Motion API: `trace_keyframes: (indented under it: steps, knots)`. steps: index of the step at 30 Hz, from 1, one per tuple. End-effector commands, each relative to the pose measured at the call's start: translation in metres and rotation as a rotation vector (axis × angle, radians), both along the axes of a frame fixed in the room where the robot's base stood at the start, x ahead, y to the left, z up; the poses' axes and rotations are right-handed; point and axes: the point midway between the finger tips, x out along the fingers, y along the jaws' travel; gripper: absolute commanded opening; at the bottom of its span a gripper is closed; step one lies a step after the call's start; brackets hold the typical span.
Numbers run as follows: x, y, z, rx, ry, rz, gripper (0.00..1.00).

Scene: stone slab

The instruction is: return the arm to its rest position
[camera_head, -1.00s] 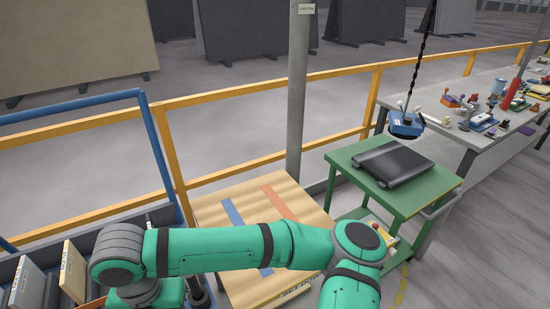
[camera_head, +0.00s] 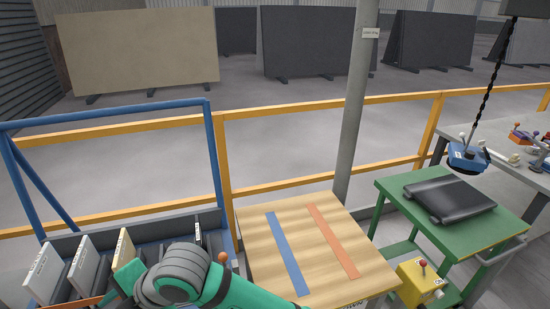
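My green and grey arm (camera_head: 190,280) shows at the bottom of the head view, low in front of the slab rack and the left edge of the wooden table. Only part of the arm is visible. My gripper is not in view, so I cannot see its fingers or whether it holds anything.
A blue-framed rack (camera_head: 213,150) holds several upright slabs (camera_head: 88,266) at the lower left. A wooden table (camera_head: 325,288) with a blue strip (camera_head: 287,253) and an orange strip (camera_head: 333,241) stands at centre. A grey post (camera_head: 356,100) rises behind.

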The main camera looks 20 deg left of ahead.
Motion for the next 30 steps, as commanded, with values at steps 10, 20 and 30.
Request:
trace_keyframes:
  steps: [10,20,30]
  knots:
    - [0.021,0.04,0.059,0.434,0.304,-0.288,0.41]
    - [0.072,0.022,0.082,0.776,0.591,-0.595,0.41]
    - [0.123,-0.041,0.049,1.058,0.832,-0.947,0.41]
